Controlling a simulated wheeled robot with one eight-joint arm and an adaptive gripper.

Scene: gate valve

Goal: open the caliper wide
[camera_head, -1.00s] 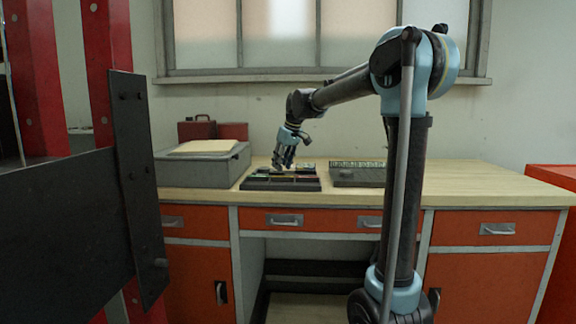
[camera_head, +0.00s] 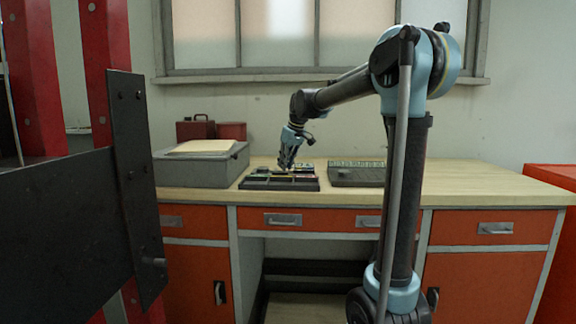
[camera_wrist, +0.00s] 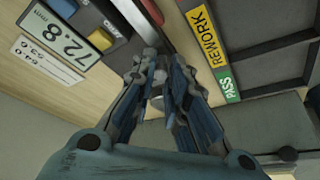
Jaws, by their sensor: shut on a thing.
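In the wrist view, the caliper's display (camera_wrist: 74,38) reads 72.8, with a blue and a yellow part beside it at the upper left. A grey metal bar (camera_wrist: 130,18) runs beside the display toward my fingertips. My gripper (camera_wrist: 155,75) is shut with its fingers close together on what seems to be a part of the caliper. The fingers hide most of the gripped part, so how far the caliper is open cannot be told. In the head view, my gripper (camera_head: 286,164) is low over the dark tray on the bench.
The dark compartment tray (camera_head: 280,185) carries yellow REWORK (camera_wrist: 203,36) and green PASS (camera_wrist: 229,88) labels. A grey case (camera_head: 202,165) stands left of it and a dark block (camera_head: 357,177) right. The wooden bench top (camera_head: 460,196) is clear at the right.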

